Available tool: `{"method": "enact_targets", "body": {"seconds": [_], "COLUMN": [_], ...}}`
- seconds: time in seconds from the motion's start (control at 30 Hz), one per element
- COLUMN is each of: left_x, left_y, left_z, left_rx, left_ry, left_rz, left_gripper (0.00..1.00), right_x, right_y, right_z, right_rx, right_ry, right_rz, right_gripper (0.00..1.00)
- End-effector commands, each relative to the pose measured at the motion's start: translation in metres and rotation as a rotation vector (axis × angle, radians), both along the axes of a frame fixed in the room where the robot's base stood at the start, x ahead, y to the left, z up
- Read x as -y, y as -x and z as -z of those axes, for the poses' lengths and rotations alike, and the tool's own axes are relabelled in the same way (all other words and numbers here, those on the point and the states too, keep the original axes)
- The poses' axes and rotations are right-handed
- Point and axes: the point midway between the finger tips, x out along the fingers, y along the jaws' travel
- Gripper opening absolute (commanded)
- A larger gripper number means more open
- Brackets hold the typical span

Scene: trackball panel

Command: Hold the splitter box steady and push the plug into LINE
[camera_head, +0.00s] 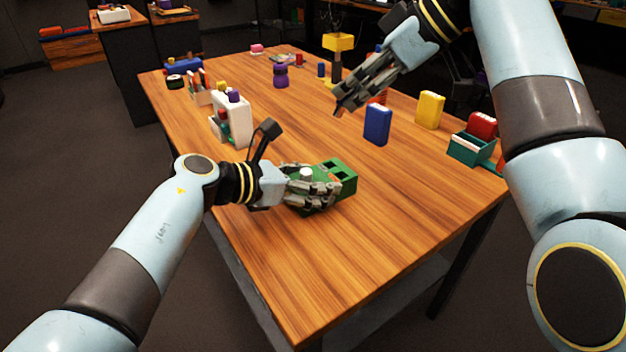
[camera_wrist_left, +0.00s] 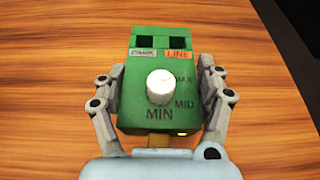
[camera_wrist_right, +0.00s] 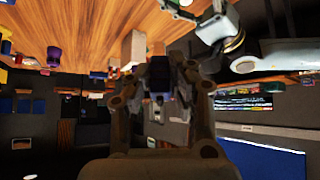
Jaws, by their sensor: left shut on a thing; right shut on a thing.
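The green splitter box (camera_head: 345,176) lies on the table, with my left gripper (camera_head: 318,190) shut on it from both sides. In the left wrist view, the box (camera_wrist_left: 128,100) shows a white knob (camera_wrist_left: 160,86) and two dark, empty-looking sockets. The left socket (camera_wrist_left: 146,42) is labelled PARK and the right socket (camera_wrist_left: 178,44) is labelled LINE on orange. My right gripper (camera_head: 342,105) is shut and raised beyond the box, apart from it.
Beyond the box stand a blue block (camera_head: 377,126), a yellow block (camera_head: 430,110) and a teal bin (camera_head: 468,150) with a red thing. A white box (camera_head: 235,122) stands to the left, a purple item (camera_head: 280,76) further back. The table's near part is clear.

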Motion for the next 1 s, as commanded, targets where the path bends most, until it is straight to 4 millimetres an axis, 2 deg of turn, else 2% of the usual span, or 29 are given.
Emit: {"method": "enact_targets", "body": {"seconds": [0.17, 0.23, 0.4, 0.5, 0.6, 0.7, 0.77, 0.9, 1.0], "left_x": [0.0, 0.0, 0.0, 0.0, 0.0, 0.0, 0.0, 0.0, 0.0], "left_y": [0.0, 0.0, 0.0, 0.0, 0.0, 0.0, 0.0, 0.0, 0.0], "left_z": [0.0, 0.0, 0.0, 0.0, 0.0, 0.0, 0.0, 0.0, 0.0], "left_rx": [0.0, 0.0, 0.0, 0.0, 0.0, 0.0, 0.0, 0.0, 0.0], "left_ry": [0.0, 0.0, 0.0, 0.0, 0.0, 0.0, 0.0, 0.0, 0.0], "left_rz": [0.0, 0.0, 0.0, 0.0, 0.0, 0.0, 0.0, 0.0, 0.0], "left_gripper": [0.34, 0.34, 0.34, 0.34, 0.34, 0.34, 0.34, 0.34, 0.34], "right_x": [0.0, 0.001, 0.005, 0.004, 0.003, 0.001, -0.002, -0.005, -0.005], "right_y": [-0.001, 0.001, 0.012, 0.013, 0.014, 0.013, 0.007, -0.005, -0.009], "right_z": [-0.001, 0.003, 0.057, 0.077, 0.085, 0.083, 0.069, 0.048, 0.04], "right_rx": [-0.007, -0.022, -0.041, -0.031, -0.016, 0.005, 0.02, 0.019, 0.02], "right_ry": [0.018, 0.049, 0.118, 0.158, 0.198, 0.246, 0.287, 0.331, 0.351], "right_rz": [-0.012, -0.071, -0.349, -0.549, -0.729, -0.89, -0.95, -0.949, -0.947], "right_gripper": [0.0, 0.0, 0.0, 0.0, 0.0, 0.0, 0.0, 0.0, 0.0]}}
